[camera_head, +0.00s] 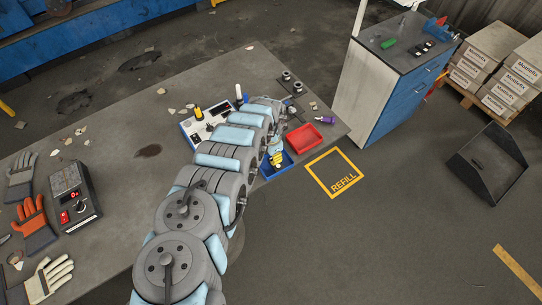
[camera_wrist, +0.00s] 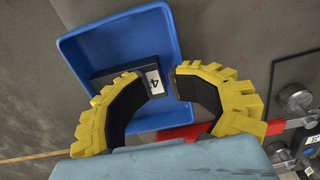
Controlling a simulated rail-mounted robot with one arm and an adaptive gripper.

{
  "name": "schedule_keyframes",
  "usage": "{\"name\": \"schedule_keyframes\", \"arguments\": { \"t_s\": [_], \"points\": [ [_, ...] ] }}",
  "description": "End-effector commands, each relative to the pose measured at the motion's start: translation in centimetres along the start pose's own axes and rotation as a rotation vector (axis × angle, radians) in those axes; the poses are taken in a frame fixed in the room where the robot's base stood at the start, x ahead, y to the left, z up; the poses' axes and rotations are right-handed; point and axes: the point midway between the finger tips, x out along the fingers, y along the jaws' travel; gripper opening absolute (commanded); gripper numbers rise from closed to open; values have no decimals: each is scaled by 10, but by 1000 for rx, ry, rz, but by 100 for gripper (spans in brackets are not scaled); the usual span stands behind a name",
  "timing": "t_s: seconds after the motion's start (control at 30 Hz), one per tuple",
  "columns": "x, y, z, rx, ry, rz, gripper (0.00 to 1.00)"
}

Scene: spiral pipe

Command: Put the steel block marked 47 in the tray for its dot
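My gripper (camera_head: 277,160) is over the blue tray (camera_head: 268,173) near the table's right edge. In the wrist view its yellow, black-padded fingers (camera_wrist: 157,75) are apart, with a gap between the tips. A dark block (camera_wrist: 122,72) with a white label lies inside the blue tray (camera_wrist: 172,38), beyond the fingertips. The label shows a 4; any further digit is hidden or not readable. The left finger covers part of the block, and nothing appears clamped. A red tray (camera_head: 303,138) stands beside the blue one; a red strip of it shows behind the right finger (camera_wrist: 183,131).
A dark plate with steel knobs (camera_head: 288,78) and a purple item (camera_head: 325,120) lie near the trays. A white panel box (camera_head: 196,128) sits left of my arm. A meter (camera_head: 75,196) and gloves (camera_head: 36,222) lie far left. Floor beyond the table edge has REFILL markings (camera_head: 335,173).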

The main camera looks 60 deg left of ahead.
Motion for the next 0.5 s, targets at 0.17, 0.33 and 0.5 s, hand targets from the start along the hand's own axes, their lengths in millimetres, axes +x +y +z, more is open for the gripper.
{"name": "schedule_keyframes", "arguments": {
  "t_s": [0.17, 0.33, 0.5],
  "points": [
    [9, 6, 4, 0, -7, 12, 60],
    [7, 6, 4, 0, -7, 12, 62],
    [-4, 3, 2, 0, -4, 8, 88]
  ]
}}
